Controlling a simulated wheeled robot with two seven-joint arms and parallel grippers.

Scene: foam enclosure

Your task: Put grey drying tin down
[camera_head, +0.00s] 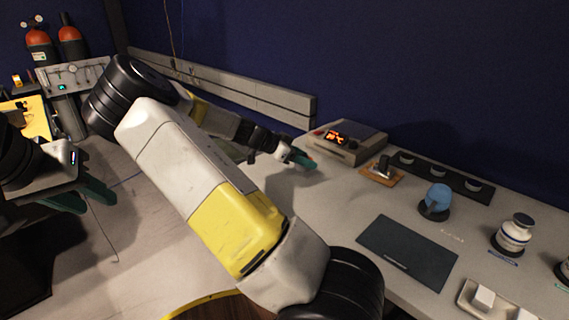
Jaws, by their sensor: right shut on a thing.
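My right arm crosses the middle of the view, and its gripper (302,160) is over the bench beside the grey box with the lit display. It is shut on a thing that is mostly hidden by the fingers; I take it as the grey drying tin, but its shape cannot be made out. My left gripper (82,198) is at the left, its two teal fingers apart with nothing visible between them, well away from the bench items.
The grey box with a red display (345,142) stands at the back of the bench (345,200). An orange-brown board (382,178) bears a small device. A black strip (455,177) with round pale pieces, a blue-topped item (437,196), a dark mat (408,250) and a white jar (514,232) are to the right.

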